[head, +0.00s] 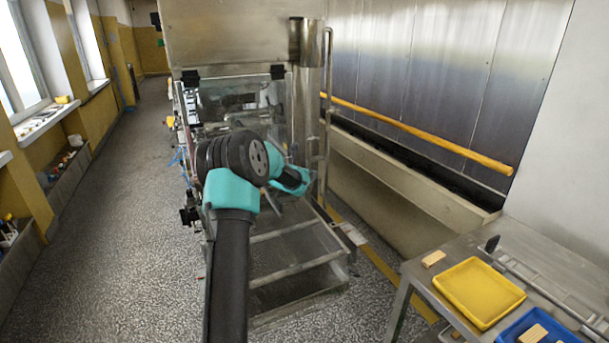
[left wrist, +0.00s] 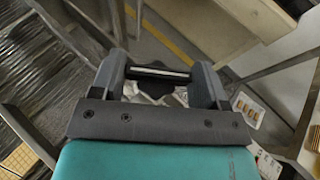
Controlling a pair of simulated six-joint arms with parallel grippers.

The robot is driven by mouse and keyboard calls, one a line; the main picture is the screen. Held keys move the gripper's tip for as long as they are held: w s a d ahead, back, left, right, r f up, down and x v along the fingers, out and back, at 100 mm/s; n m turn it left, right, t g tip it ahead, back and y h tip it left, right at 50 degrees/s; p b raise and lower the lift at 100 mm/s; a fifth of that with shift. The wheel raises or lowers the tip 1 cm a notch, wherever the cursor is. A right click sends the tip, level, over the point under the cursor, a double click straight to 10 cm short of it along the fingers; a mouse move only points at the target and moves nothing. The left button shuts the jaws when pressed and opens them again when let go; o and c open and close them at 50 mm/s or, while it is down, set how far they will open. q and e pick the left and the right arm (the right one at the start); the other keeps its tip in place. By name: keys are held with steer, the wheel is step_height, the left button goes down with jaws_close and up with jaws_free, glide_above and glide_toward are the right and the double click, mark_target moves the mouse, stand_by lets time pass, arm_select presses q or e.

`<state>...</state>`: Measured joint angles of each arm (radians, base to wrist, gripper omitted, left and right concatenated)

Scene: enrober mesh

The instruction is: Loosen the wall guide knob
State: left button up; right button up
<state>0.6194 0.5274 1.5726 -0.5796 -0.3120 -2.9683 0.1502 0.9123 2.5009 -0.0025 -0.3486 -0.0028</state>
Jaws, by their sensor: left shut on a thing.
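My left gripper is at the enrober machine (head: 225,45), beyond my black and teal wrist, and its fingertips are hidden in the head view. In the left wrist view the two grey fingers of my left gripper (left wrist: 160,80) stand either side of a dark, lobed knob (left wrist: 180,96), shut on it. A black bar with a pale stripe (left wrist: 158,72) crosses between the fingers. The knob is partly hidden by the gripper body, and I cannot make it out in the head view. My right gripper is in neither view.
A metal step frame (head: 300,275) stands below the machine. At the right, a steel table (head: 545,240) holds a yellow tray (head: 480,292) and a blue tray (head: 540,328). A yellow rail (head: 420,135) runs along the steel wall.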

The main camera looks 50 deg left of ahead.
arm_select(q)
steer(key=shift+r, duration=0.1)
stand_by(0.4)
steer(key=o, duration=0.9)
steer(key=shift+o, duration=0.2)
steer(key=shift+s, duration=0.1)
steer(key=v, duration=1.7)
steer(key=shift+s+d, duration=0.1)
steer(key=shift+d, duration=0.05)
